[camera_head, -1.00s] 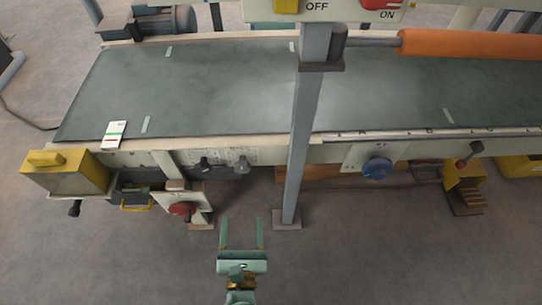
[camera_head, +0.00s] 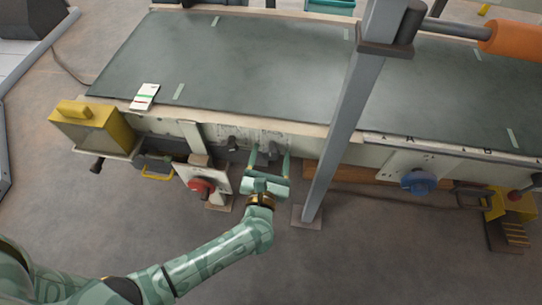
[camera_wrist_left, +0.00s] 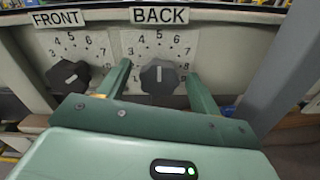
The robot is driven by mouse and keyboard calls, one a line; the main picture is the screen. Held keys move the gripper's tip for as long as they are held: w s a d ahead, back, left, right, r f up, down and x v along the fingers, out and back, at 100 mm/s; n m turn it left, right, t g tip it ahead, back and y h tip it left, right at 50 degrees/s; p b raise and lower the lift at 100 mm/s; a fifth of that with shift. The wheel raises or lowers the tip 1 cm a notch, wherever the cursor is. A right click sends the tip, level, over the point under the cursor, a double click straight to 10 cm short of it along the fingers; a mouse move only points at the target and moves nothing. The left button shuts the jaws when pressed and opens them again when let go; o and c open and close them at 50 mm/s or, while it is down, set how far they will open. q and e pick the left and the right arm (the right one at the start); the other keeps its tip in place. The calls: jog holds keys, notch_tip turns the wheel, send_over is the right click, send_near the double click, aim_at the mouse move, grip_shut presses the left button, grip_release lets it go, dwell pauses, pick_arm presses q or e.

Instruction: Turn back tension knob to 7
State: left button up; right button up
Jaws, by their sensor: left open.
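The back tension knob (camera_wrist_left: 160,78) is a dark grey knob under the BACK label, with a numbered dial around it. Its pale pointer line stands about upright, roughly toward the 5. The 7 lies to the upper right of the knob. My left gripper (camera_wrist_left: 158,70) is open, its two green fingers on either side of the knob, with a visible gap at each side. In the head view my left gripper (camera_head: 270,153) is at the machine's front panel, below the belt edge. The knob is partly hidden there by the fingers. My right gripper is not in view.
The front knob (camera_wrist_left: 68,76) sits left of the back one, under the FRONT label. A grey upright post (camera_head: 345,125) stands close right of my gripper. A red knob (camera_head: 201,187) is left of it, a blue knob (camera_head: 418,181) farther right.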

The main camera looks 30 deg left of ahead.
pick_arm(q)
jog(key=c, duration=1)
jog(key=shift+o, duration=0.2)
jog(key=shift+m+p, duration=0.45)
jog(key=shift+m, duration=0.55)
jog(key=m+p, duration=0.1)
jog(key=m, duration=0.3)
jog(key=shift+d, duration=0.1)
jog(key=m+p, duration=0.1)
jog(key=m, duration=0.2)
jog(key=shift+f+m+p, duration=0.15)
jog(key=shift+m+p, duration=0.2)
jog(key=shift+m, duration=0.75)
jog(key=shift+d+m, duration=0.1)
jog(key=shift+m, duration=0.2)
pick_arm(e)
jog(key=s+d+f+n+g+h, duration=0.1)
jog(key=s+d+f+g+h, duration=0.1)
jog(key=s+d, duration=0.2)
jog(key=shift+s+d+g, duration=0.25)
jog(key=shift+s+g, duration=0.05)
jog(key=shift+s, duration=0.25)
pick_arm(q)
jog(key=shift+s+f, duration=0.1)
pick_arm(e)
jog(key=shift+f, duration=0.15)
